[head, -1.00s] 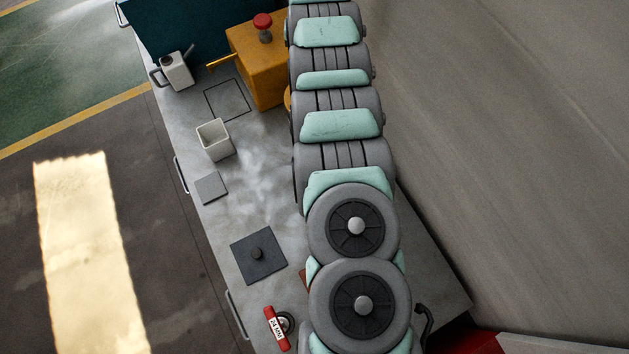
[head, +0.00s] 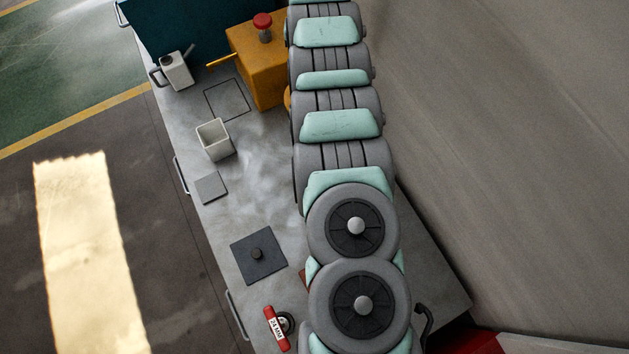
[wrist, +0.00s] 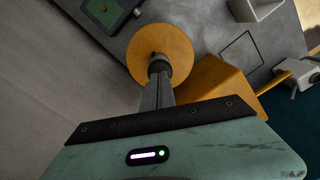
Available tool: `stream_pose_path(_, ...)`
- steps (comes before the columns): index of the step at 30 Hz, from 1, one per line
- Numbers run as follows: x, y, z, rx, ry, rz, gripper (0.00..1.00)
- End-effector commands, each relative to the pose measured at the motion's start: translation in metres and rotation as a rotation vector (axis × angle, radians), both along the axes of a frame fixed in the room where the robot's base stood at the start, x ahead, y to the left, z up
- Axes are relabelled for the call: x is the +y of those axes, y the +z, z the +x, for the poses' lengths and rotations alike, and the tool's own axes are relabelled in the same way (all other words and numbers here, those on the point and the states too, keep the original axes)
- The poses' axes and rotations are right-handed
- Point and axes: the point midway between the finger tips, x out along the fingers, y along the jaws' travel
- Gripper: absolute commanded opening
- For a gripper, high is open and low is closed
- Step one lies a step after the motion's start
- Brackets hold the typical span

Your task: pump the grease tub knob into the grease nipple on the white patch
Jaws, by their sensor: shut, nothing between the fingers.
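An orange round disc (wrist: 176,48), possibly the grease tub's top, lies under my gripper (wrist: 158,72) in the wrist view. My gripper is shut and empty, its fingers pointing at a short dark grey stub at the disc's middle, perhaps the knob. I cannot tell whether fingertips and stub touch. In the head view only a sliver of the orange disc (head: 287,99) shows beside my arm, which hides my gripper. I cannot make out a grease nipple or a white patch.
An orange block (head: 262,70) with a red-topped knob (head: 263,24) stands at the back. A white spouted can (head: 177,71), an open white bin (head: 214,140), a dark plate with a stub (head: 257,256) and a red labelled bar (head: 276,328) are on the grey bench.

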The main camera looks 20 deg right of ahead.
Motion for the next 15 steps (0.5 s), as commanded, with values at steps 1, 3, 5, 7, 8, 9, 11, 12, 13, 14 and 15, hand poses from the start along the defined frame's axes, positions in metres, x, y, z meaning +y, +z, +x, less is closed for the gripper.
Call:
stream_pose_path(1,0.000,-0.003,0.000,0.000,0.000,0.000,0.00)
stream_pose_path(3,0.000,-0.005,0.000,0.000,0.001,0.000,0.00)
stream_pose_path(5,0.001,-0.008,0.000,0.000,0.001,0.000,0.00)
stream_pose_path(7,0.000,-0.010,0.000,0.000,0.001,0.000,0.00)
stream_pose_path(8,0.000,-0.011,0.000,0.000,0.001,0.000,0.00)
stream_pose_path(9,0.001,-0.012,0.000,0.000,0.001,0.000,0.00)
stream_pose_path(11,0.001,-0.015,0.000,0.000,0.001,0.000,0.00)
stream_pose_path(12,0.001,-0.016,0.000,0.000,0.001,0.000,0.00)
stream_pose_path(13,0.000,-0.017,0.000,0.000,0.001,0.000,0.00)
stream_pose_path(14,0.000,-0.018,0.000,0.000,0.001,0.000,0.00)
stream_pose_path(15,0.000,-0.020,0.000,0.000,0.001,0.000,0.00)
